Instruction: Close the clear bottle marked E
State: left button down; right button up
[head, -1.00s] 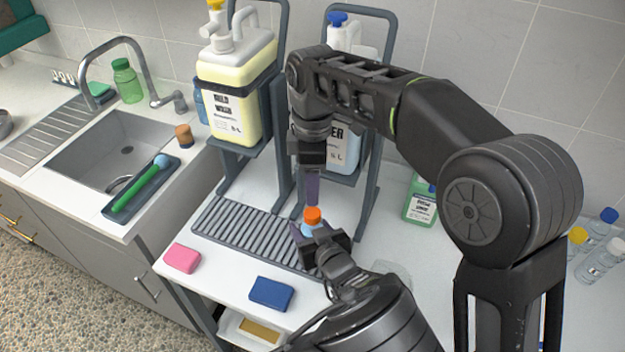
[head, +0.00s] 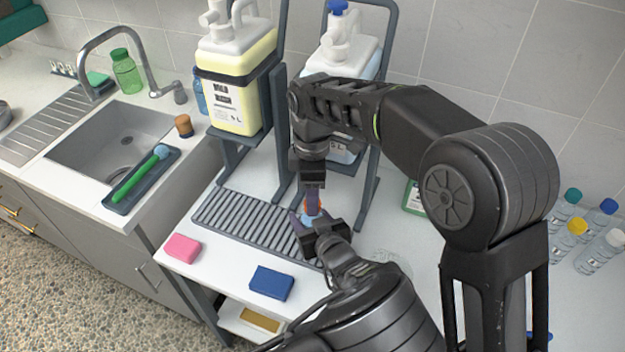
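A small bottle (head: 307,220) with pale blue contents stands upright over the right end of the slatted drain rack. My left gripper (head: 312,234) is shut around its body. An orange cap (head: 318,208) is at the bottle's top; I cannot tell whether it is seated. Whether these fingers are shut on the cap is hidden. No letter is readable on the bottle, so I cannot confirm the E.
Large jugs (head: 233,85) stand in grey frames behind the rack (head: 240,222). A pink sponge (head: 183,247) and a blue sponge (head: 271,283) lie in front. Several clear capped bottles (head: 566,238) stand at the far right. A sink (head: 105,150) is at left.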

jog(key=shift+f, duration=0.6)
grip_shut()
dwell(0.3)
jog(key=m, duration=0.9)
jog(key=shift+m, duration=0.4)
